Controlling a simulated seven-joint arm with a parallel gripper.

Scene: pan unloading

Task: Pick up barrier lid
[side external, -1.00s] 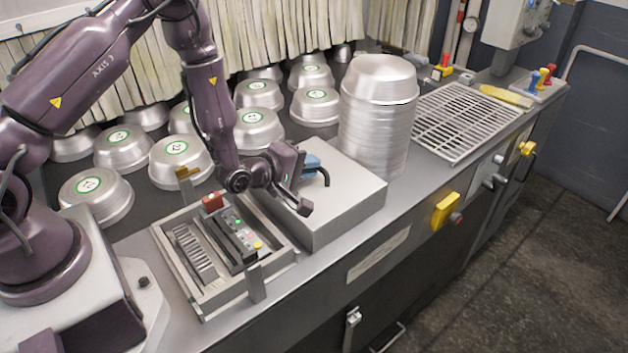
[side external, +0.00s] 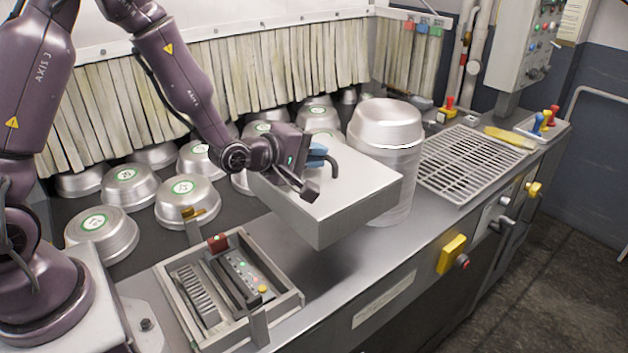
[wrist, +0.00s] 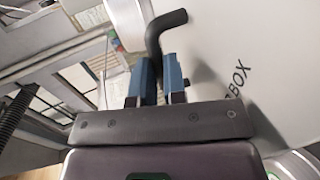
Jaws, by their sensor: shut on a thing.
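The barrier lid (side external: 350,195) is a box-shaped, pale metal cover with a black bent handle (side external: 334,167) on top. It hangs above the metal counter, with a shadow on the counter below it. My gripper (side external: 317,154) has its blue fingers shut on the handle. The wrist view shows the fingers (wrist: 160,80) closed around the black handle (wrist: 156,40), beside the lid's broad pale top (wrist: 235,50), which bears the partly visible letters "BOX". The lid's underside is hidden.
A stack of pans (side external: 385,125) stands close behind and right of the lid. Several upturned pans (side external: 188,200) sit on the dark surface at left. A frame with small parts (side external: 222,290) is in front, and a metal grate (side external: 470,160) lies at right.

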